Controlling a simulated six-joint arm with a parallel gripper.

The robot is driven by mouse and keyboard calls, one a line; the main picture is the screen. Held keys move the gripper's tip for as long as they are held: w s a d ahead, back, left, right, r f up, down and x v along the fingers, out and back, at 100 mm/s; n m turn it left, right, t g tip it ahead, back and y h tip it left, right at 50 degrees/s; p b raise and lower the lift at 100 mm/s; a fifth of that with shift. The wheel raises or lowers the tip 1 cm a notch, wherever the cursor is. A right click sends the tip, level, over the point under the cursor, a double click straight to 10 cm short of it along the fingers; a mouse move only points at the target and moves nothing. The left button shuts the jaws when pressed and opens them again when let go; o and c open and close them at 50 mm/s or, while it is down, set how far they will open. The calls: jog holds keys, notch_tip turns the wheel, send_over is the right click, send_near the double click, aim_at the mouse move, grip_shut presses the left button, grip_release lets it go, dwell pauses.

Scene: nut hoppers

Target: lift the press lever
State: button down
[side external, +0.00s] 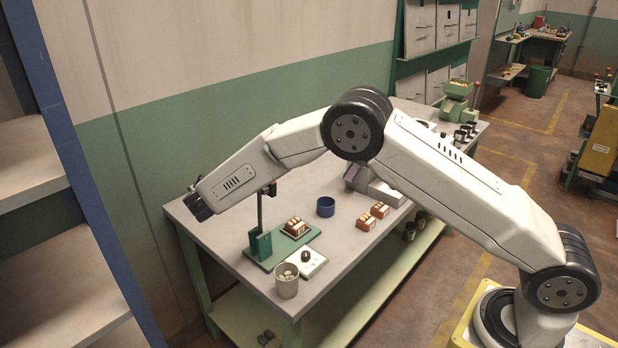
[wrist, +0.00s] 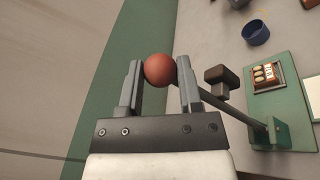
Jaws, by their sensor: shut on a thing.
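The press lever is a dark bar (wrist: 232,108) with a round red knob (wrist: 159,70) at its end. In the wrist view my gripper (wrist: 160,66) is shut on the red knob, one finger on each side of it. The bar runs from the knob down right to the green press (wrist: 290,125). A dark block (wrist: 222,77) sits beside the bar over the press. In the side view the press has a green base (side external: 262,264) and a dark upright post (side external: 260,213). There, my fingers and the knob are hidden behind my arm.
A brown block with pale slots (side external: 297,227) sits on the press base. Nearby are a white plate with a dark knob (side external: 311,266), a grey cup (side external: 287,285), a blue cup (side external: 326,206) and brown blocks (side external: 366,222). The wall (side external: 150,190) is close behind.

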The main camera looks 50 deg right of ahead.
jog(key=shift+c, duration=2)
grip_release()
jog(key=shift+w+a+f, duration=0.1)
jog(key=shift+a+f, duration=0.2)
jog(key=shift+f, duration=0.15)
jog(key=shift+o, duration=0.5)
jog(key=shift+d+r, duration=0.1)
jog(key=v, duration=0.8)
jog(key=shift+d, duration=0.1)
